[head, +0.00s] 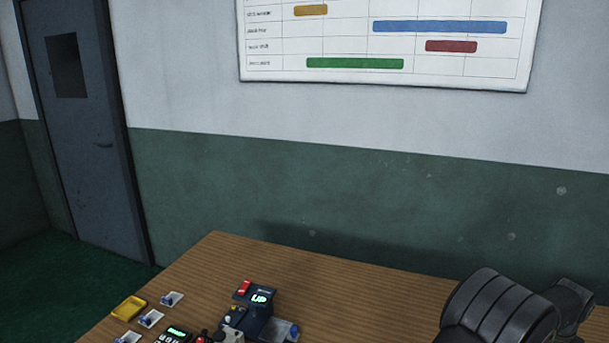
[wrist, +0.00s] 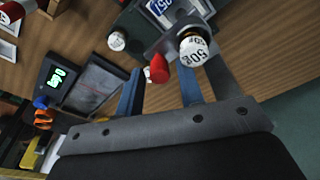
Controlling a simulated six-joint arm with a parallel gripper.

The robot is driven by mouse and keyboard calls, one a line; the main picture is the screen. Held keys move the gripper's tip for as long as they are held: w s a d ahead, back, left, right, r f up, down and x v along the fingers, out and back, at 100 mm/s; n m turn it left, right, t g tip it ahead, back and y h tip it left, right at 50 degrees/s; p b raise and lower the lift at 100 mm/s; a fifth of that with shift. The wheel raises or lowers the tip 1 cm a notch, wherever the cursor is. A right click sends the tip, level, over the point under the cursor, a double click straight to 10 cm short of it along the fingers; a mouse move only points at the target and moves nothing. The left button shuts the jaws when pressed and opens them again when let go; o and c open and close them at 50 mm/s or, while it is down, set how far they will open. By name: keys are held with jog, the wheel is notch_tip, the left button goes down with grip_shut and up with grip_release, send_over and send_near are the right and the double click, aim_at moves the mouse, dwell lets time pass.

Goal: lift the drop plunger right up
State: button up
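My gripper (wrist: 160,72) shows in the wrist view with two blue-grey fingers apart and nothing clearly held. A red cone-shaped piece (wrist: 158,68) appears between the fingertips; I cannot tell its depth or whether they touch it. Just beyond is a dark device (wrist: 140,22) with a small lit display. A white cylinder marked 50g (wrist: 193,50) is beside the right finger. I cannot tell for sure which part is the drop plunger. In the head view a dark blue device (head: 262,316) with a lit display reading UP stands at the bottom edge, partly cut off; my gripper is out of that view.
The wooden table (head: 340,300) is clear right of the device. A yellow tray (head: 129,308) and small pale trays (head: 150,318) stand to its left. The wrist view shows a scale (wrist: 85,85) with a green display, and another white weight (wrist: 117,41).

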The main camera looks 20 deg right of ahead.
jog(key=c, duration=0.7)
notch_tip(320, 180, up, 11)
jog(key=o, duration=0.8)
jog(key=shift+f, duration=0.15)
dwell(0.4)
jog(key=shift+r, duration=2.5)
jog(key=shift+f, duration=2.75)
